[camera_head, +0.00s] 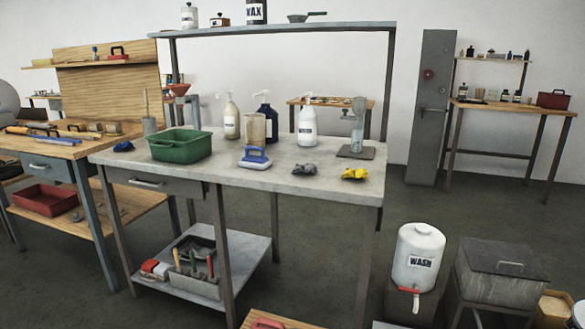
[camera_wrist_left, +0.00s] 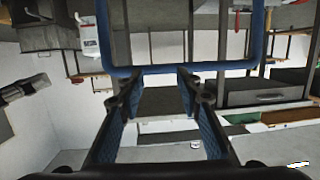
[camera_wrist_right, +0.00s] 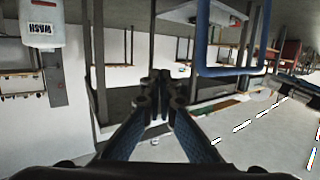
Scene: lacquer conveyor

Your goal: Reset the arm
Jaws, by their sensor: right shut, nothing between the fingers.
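Neither gripper shows in the head view. In the left wrist view my left gripper (camera_wrist_left: 157,88) is open, with a wide gap between its fingers and nothing between them. In the right wrist view my right gripper (camera_wrist_right: 161,82) is shut, its fingertips together and nothing held. Both wrist views show the room upside down. Neither gripper touches anything that I can see. A grey workbench (camera_head: 318,184) stands in front of me in the head view.
The bench bears a green bin (camera_head: 180,146), a blue-handled tool (camera_head: 256,158), pump bottles, and grey (camera_head: 304,168) and yellow (camera_head: 355,174) cloths. A white WASH container (camera_head: 418,258) and a lidded grey tank (camera_head: 498,272) stand at right. A wooden bench (camera_head: 62,150) is at left.

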